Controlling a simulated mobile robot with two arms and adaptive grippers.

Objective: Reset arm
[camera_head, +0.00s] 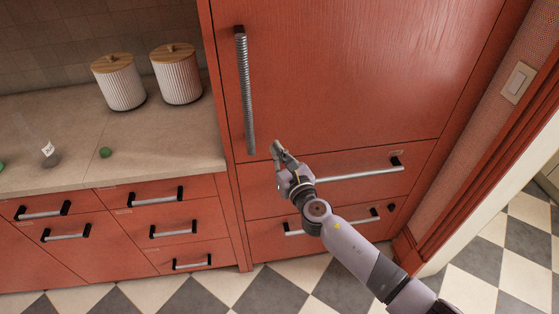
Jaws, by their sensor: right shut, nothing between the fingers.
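My right gripper (276,146) is shut and empty. It is in front of the tall red cabinet (340,70), just right of the lower end of its long vertical handle (246,90). My right arm (350,250) reaches up to it from the lower right and hides part of the drawer fronts and handles behind it. My left gripper is not in view. Two white ribbed canisters with wooden lids, the left one (119,86) and the right one (178,78), stand upright side by side at the back of the counter.
The counter (165,135) holds a clear bottle (48,153) and a small green object (105,152). Red drawers with bar handles (173,230) are below. A wall switch (518,82) and doorway are at right. Checkered floor (235,290) shows at the bottom.

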